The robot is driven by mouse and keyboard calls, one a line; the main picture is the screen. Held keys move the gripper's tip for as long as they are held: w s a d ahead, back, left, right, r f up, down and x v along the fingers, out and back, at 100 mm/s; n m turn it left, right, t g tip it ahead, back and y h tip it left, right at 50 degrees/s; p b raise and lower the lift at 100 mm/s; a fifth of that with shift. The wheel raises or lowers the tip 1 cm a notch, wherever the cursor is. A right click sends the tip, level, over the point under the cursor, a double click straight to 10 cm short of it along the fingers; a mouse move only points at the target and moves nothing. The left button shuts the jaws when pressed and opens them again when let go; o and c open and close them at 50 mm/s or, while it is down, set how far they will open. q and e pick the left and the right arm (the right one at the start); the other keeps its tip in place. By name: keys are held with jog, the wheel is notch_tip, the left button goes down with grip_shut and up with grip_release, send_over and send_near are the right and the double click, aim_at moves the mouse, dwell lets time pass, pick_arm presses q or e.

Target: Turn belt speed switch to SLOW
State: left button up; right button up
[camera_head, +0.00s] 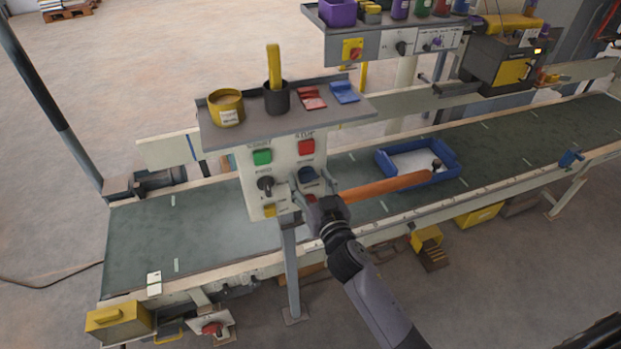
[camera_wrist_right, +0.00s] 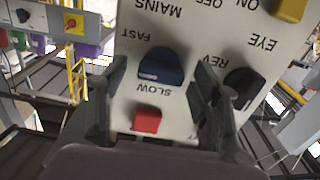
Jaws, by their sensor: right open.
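The control panel (camera_head: 283,160) stands on a post in front of the belt. Its blue belt speed switch (camera_head: 307,174) sits at the right of the panel, partly behind my right gripper (camera_head: 312,192). In the right wrist view, upside down, the blue switch (camera_wrist_right: 161,66) lies between the words FAST and SLOW. My right gripper (camera_wrist_right: 155,100) is open, with one finger on each side of the switch. I cannot tell whether the fingers touch it. A red part (camera_wrist_right: 147,120) shows just below SLOW in that view. My left gripper is out of view.
A black knob (camera_head: 267,186) sits left of the switch and shows close to one finger in the wrist view. A green button (camera_head: 262,157) and red button (camera_head: 306,146) are above. A shelf (camera_head: 290,120) holding tins overhangs the panel. A blue tray (camera_head: 447,172) lies on the belt.

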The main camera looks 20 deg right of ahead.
jog(key=c, duration=1.2)
jog(key=shift+o, duration=0.2)
jog(key=shift+n, duration=0.3)
jog(key=n, duration=0.3)
jog(key=shift+a+n, duration=0.1)
jog(key=shift+n, duration=0.3)
jog(key=n, duration=0.4)
jog(key=shift+a, duration=0.1)
jog(key=n, duration=0.5)
jog(key=shift+f, duration=0.1)
jog(key=shift+f+n, duration=0.1)
jog(key=shift+n, duration=2.2)
